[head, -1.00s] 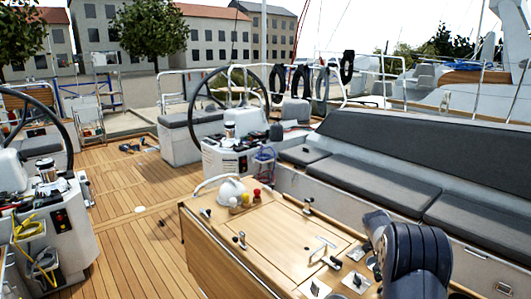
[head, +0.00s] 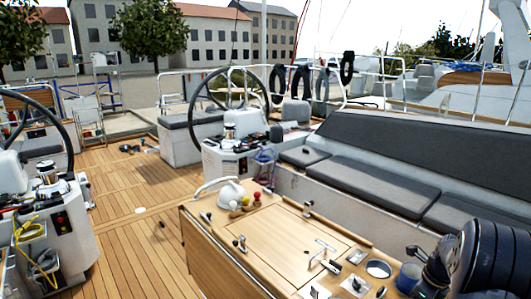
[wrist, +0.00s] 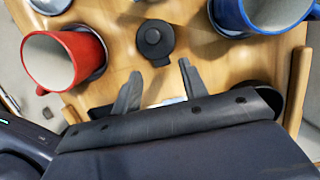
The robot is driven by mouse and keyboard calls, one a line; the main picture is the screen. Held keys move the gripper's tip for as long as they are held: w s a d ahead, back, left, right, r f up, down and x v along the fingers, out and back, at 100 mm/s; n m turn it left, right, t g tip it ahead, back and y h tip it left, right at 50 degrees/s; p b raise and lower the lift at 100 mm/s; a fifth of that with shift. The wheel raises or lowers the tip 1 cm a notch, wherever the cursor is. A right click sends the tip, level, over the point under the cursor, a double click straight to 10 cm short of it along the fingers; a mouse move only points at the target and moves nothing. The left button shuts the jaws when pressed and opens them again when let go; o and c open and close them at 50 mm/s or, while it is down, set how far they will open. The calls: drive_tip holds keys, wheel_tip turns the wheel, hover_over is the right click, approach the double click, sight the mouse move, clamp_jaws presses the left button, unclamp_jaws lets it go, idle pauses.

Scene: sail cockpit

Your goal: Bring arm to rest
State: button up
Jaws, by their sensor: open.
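My gripper (wrist: 160,69) shows in the wrist view with its two dark fingers apart and nothing between them. It is over the wooden table top (wrist: 120,20). A black round knob-like piece (wrist: 155,40) lies just beyond the fingertips. A red mug (wrist: 85,55) stands to the left and a blue mug (wrist: 235,18) to the upper right, both apart from the fingers. In the head view my dark arm fills the lower right corner, beside the cockpit table (head: 285,235). The blue mug (head: 408,278) also shows there, next to the arm.
A round recess (head: 378,269) and small metal fittings are on the table's near right part. A grey cushioned bench (head: 370,185) runs along the right. Steering wheels (head: 240,95) stand behind and left. The teak deck (head: 120,215) left of the table is mostly clear.

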drive_tip(key=shift+s+d+f+t+y+b, duration=0.2)
drive_tip(key=shift+s+d+t+y+b, duration=0.3)
drive_tip(key=shift+t, duration=0.2)
drive_tip(key=t+b, duration=0.1)
drive_tip(key=s+f+y+b, duration=0.1)
drive_tip(key=b, duration=0.1)
drive_tip(key=shift+d+t+y, duration=0.3)
drive_tip(key=shift+d+t, duration=0.1)
drive_tip(key=t+y+b, duration=0.1)
drive_tip(key=b, duration=0.2)
drive_tip(key=s+d+f+t+y+b, duration=0.1)
drive_tip(key=b, duration=0.2)
drive_tip(key=shift+s, duration=0.2)
drive_tip(key=shift+d+t+b, duration=0.1)
drive_tip(key=shift+t+b, duration=0.3)
drive_tip(key=shift+t, duration=0.1)
drive_tip(key=shift+s+r, duration=0.1)
drive_tip(key=shift+r+y, duration=0.15)
drive_tip(key=shift+y, duration=0.15)
